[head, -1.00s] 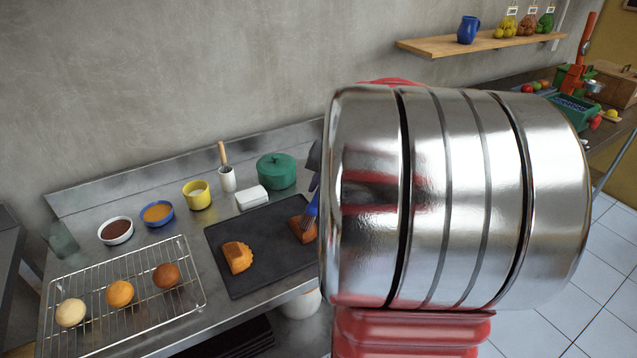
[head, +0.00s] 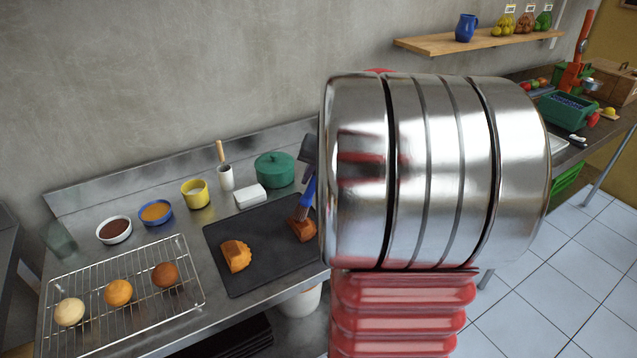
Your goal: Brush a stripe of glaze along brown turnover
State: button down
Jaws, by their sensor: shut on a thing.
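The brown turnover (head: 302,230) lies on the right part of the dark slab (head: 235,281); its right side is partly hidden behind my arm. A lighter golden turnover (head: 236,256) lies on the slab to its left. My gripper (head: 309,172) shows as a dark shape at the left edge of my arm, mostly hidden. It is shut on a brush with a blue handle (head: 309,192), which points down. The brush's lower end is at the brown turnover; I cannot tell whether it touches. I cannot make out any glaze stripe on the turnover.
Bowls of dark red (head: 114,230) and orange-brown (head: 156,213) stuff, a yellow pot (head: 196,194), a white holder (head: 226,178), a white block (head: 250,196) and a green lidded pot (head: 275,169) stand behind the slab. A wire rack (head: 95,292) holds three buns at left.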

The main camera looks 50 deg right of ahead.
jog(key=shift+w+d+f, duration=0.1)
jog(key=shift+w+f, duration=0.1)
jog(key=shift+w, duration=0.3)
notch_tip(320, 180, up, 6)
dwell(0.9)
jog(key=shift+r, duration=0.15)
notch_tip(320, 180, up, 3)
jog(key=shift+f, duration=0.1)
dwell(0.4)
